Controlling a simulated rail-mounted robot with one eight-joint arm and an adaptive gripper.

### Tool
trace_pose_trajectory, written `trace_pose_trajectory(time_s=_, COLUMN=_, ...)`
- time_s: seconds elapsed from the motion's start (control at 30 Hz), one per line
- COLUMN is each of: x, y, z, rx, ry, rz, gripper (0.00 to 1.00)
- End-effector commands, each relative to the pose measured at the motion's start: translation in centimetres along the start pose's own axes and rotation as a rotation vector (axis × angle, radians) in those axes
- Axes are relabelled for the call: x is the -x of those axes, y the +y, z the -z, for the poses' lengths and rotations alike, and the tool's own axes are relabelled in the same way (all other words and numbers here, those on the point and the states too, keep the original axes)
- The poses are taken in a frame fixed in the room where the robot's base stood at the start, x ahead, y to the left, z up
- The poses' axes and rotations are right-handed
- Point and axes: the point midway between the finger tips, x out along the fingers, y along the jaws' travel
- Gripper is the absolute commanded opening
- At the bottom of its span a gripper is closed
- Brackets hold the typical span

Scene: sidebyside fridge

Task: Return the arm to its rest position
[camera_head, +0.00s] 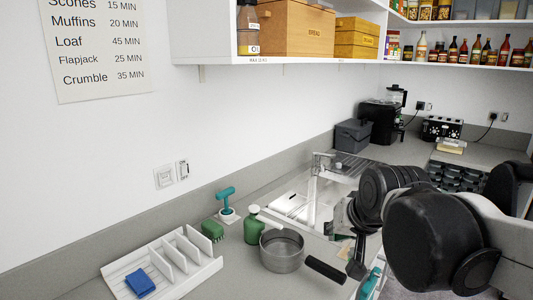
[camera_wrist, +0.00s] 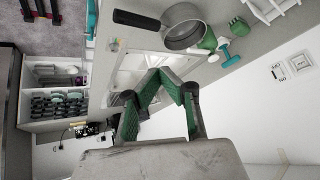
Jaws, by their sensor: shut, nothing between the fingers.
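My gripper (camera_head: 356,268) hangs over the counter by the sink in the head view, its fingers pointing down beside the pan handle. Its dark joints and my arm fill the right of that view. In the wrist view the gripper's two green-padded fingers (camera_wrist: 162,76) come together at the tips, shut with nothing held. Part of the gripper is hidden behind my arm in the head view.
A grey saucepan (camera_head: 282,251) with a black handle stands close left of my gripper. A sink (camera_head: 297,203) with a tap, a green bottle (camera_head: 252,226), brushes and a white rack (camera_head: 190,272) share the counter. Shelves (camera_head: 290,60) with boxes and bottles hang above.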

Motion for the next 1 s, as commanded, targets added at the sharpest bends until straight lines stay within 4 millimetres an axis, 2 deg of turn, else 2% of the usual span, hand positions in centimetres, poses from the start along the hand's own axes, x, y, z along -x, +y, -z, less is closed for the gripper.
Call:
trace_pose_trajectory(time_s=0.03, x=0.5, y=0.8, z=-1.7, rx=0.01, ry=-0.002, rz=-0.009, gripper=0.0)
trace_pose_trajectory(time_s=0.3, x=2.6, y=4.3, z=-9.6, rx=0.076, ry=-0.021, rz=-0.06, gripper=0.0)
trace_pose_trajectory(time_s=0.5, x=3.1, y=6.0, z=-14.0, rx=0.114, ry=-0.034, rz=-0.086, gripper=0.0)
trace_pose_trajectory(time_s=0.7, x=3.2, y=6.6, z=-15.6, rx=0.128, ry=-0.039, rz=-0.096, gripper=0.0)
trace_pose_trajectory(time_s=1.0, x=3.2, y=6.6, z=-15.6, rx=0.129, ry=-0.039, rz=-0.096, gripper=0.0)
